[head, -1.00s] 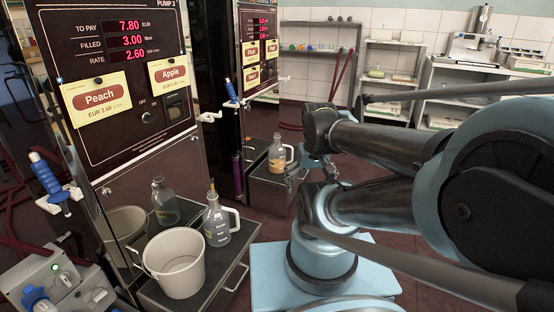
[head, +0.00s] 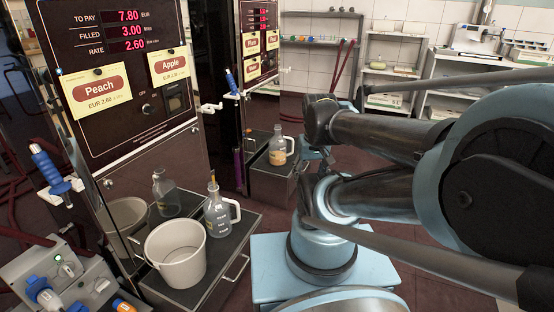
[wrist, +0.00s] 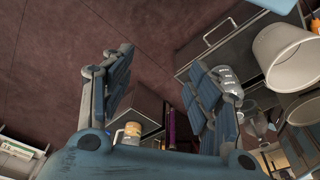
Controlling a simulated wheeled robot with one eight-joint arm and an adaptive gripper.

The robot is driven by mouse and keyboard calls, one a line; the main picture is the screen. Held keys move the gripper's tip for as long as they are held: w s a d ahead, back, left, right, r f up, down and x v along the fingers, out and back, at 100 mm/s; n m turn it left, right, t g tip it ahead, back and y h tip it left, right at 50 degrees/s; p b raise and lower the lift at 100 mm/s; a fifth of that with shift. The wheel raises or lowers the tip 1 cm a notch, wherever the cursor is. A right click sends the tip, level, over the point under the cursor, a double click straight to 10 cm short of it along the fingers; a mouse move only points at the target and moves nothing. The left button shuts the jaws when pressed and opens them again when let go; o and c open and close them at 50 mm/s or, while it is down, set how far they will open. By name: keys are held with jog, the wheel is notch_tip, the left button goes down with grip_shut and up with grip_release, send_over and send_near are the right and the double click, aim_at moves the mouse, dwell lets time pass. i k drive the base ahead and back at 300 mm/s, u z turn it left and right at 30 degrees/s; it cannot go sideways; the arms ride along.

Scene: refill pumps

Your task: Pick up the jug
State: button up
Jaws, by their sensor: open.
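A clear jug with a handle and a printed label (head: 219,217) stands upright on the near pump's dark stand, right of a pale bucket. In the wrist view this jug (wrist: 228,84) is partly hidden behind the right finger. A second labelled jug (head: 278,152) stands on the farther pump's stand. In the wrist view it (wrist: 131,133) shows low between the fingers. My gripper (wrist: 162,68) is open, its two fingers wide apart with nothing held between them. In the head view my arm mostly hides the gripper.
The pale bucket (head: 177,254) stands on the near stand (head: 218,271), close to the first jug. The glossy pump front mirrors the bucket and jug. A blue nozzle (head: 50,173) hangs at the left. Shelves (head: 392,71) line the back wall. Red floor lies open between stands and shelves.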

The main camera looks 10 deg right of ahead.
aim_at(278, 155)
jog(key=u, duration=1.85)
jog(key=k, duration=1)
jog(key=z, duration=1.65)
jog(key=i, duration=1)
